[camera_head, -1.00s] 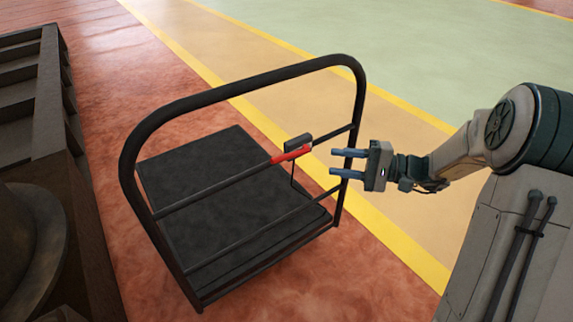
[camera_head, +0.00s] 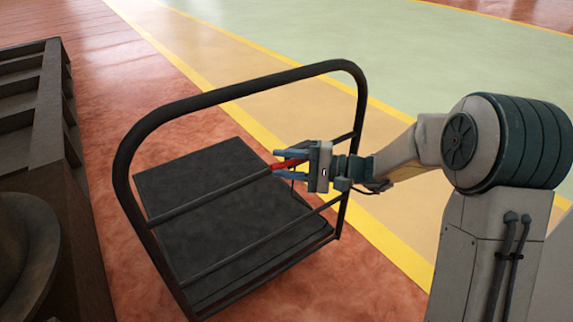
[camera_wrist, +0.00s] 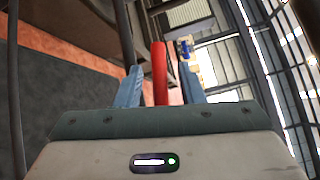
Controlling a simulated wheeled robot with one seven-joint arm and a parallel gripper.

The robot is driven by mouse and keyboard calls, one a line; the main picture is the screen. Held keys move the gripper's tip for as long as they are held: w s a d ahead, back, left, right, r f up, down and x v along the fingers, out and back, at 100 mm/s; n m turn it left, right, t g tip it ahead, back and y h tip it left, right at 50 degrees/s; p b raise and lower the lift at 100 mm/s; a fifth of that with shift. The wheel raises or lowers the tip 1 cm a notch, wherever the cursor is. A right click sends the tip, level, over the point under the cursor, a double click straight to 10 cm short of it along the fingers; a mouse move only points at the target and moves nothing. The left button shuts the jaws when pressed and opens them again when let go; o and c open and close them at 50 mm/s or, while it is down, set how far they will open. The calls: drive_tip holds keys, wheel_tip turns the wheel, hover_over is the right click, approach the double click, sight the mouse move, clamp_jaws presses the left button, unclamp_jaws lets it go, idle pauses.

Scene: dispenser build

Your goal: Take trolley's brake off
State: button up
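The trolley has a black tubular handle frame (camera_head: 240,88) and a flat black platform (camera_head: 215,205). Its red brake lever (camera_head: 286,164) sits on the upper crossbar near the right side of the frame. My gripper (camera_head: 291,164) is at the lever, with its blue fingers on either side of it. In the wrist view the red lever (camera_wrist: 159,75) stands between the two fingers (camera_wrist: 160,86), with visible gaps on both sides, so the gripper is open around it. The gripper body hides part of the lever and its mount.
A dark shelf-like structure (camera_head: 45,130) stands along the left edge, with a dark rounded object (camera_head: 22,240) below it. The floor behind the trolley is clear, with yellow lines (camera_head: 385,240) and a green area (camera_head: 400,60).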

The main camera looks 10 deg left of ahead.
clamp_jaws()
